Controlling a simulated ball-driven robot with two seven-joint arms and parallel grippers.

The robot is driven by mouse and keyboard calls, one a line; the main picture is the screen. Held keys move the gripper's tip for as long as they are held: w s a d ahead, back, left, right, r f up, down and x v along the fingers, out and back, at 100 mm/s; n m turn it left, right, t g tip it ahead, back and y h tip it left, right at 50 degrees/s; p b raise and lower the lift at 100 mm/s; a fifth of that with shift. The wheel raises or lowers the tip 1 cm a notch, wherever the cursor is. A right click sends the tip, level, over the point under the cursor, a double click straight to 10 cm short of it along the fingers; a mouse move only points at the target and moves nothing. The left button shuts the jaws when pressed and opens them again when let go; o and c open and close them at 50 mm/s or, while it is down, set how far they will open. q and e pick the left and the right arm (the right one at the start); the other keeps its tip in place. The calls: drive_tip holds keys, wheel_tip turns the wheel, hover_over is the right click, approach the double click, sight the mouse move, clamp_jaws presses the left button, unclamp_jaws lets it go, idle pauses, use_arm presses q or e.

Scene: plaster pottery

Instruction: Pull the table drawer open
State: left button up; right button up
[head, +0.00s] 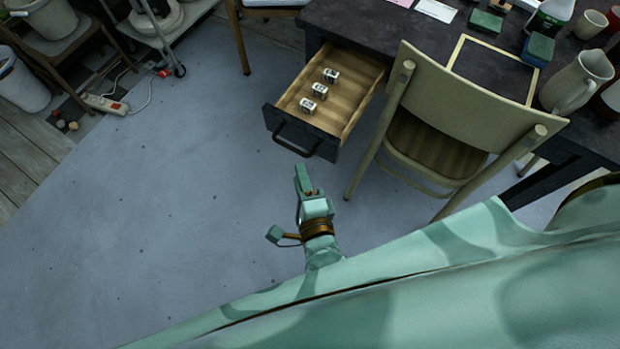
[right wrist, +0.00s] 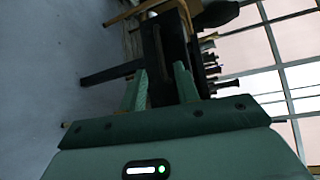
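The table drawer (head: 345,82) is pulled well out from the dark table (head: 360,18) in the head view. Its wooden inside shows, with three small white-and-dark items in it. Its dark front carries a dark bar handle (head: 297,149). My right gripper (head: 303,178) is just in front of the drawer, below the handle in the picture and seemingly apart from it. In the right wrist view its two green fingers (right wrist: 160,88) stand apart with nothing clearly held. Dark furniture shows beyond them; I cannot tell which part is the handle. My left gripper is out of view.
A wooden chair (head: 470,90) stands close to the right of the drawer. The table top holds jugs, a cup and green blocks. A power strip (head: 106,104) lies on the floor at left, near a wheeled cart. The grey floor (head: 170,190) left of the drawer is clear.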

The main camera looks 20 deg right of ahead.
drive_tip(key=s+r+p, duration=0.1)
drive_tip(key=s, duration=0.5)
drive_tip(key=shift+s+a, duration=0.35)
drive_tip(key=shift+s, duration=0.05)
